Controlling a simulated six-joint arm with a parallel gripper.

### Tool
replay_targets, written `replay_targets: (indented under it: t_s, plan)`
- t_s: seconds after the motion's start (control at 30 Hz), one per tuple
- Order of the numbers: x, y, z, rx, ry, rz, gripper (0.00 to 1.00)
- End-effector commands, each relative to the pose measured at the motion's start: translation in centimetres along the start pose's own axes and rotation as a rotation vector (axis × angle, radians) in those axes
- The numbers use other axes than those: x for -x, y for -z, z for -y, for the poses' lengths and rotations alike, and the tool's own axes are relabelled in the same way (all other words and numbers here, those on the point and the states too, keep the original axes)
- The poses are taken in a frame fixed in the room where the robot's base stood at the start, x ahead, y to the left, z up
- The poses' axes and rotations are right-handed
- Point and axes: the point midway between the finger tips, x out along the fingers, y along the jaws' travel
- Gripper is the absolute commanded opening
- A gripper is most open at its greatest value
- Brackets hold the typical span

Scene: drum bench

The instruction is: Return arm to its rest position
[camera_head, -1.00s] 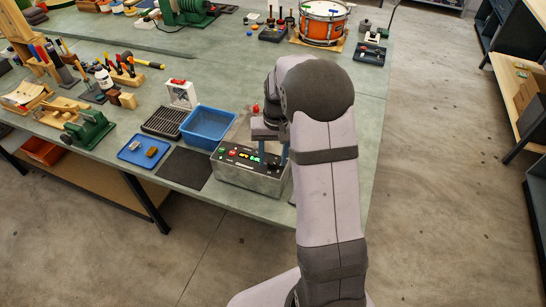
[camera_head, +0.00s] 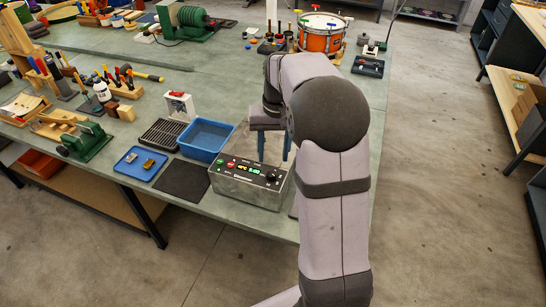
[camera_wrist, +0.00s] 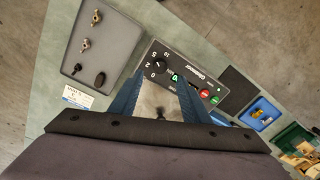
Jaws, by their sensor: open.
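My gripper (camera_head: 273,147) is open and empty, with its blue fingers apart above the back part of a grey metal machine (camera_head: 247,194). The machine's black front panel has a lit green display, a red and a green button and a dark knob. In the wrist view the panel (camera_wrist: 182,72) lies beyond my open fingers (camera_wrist: 160,82), and nothing is between the fingertips. My arm is bent and reaches forward over the bench's right side. Part of the machine's right side is hidden behind my arm.
A blue bin (camera_head: 207,137), a blue tray (camera_head: 141,162) and a dark mat (camera_head: 183,180) lie left of the machine. A grey tray (camera_wrist: 113,30) with small metal parts shows in the wrist view. A drum (camera_head: 321,34) stands at the back. Open floor lies right.

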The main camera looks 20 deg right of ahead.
Motion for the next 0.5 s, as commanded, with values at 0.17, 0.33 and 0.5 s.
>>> replay_targets:
  t_s: [0.17,0.33,0.5]
  plan:
    - [0.02,0.00,-0.01,0.000,0.000,0.000,0.43]
    - [0.00,0.00,-0.01,0.000,0.000,0.000,0.43]
    - [-0.13,-0.77,0.33,0.013,-0.002,0.001,0.43]
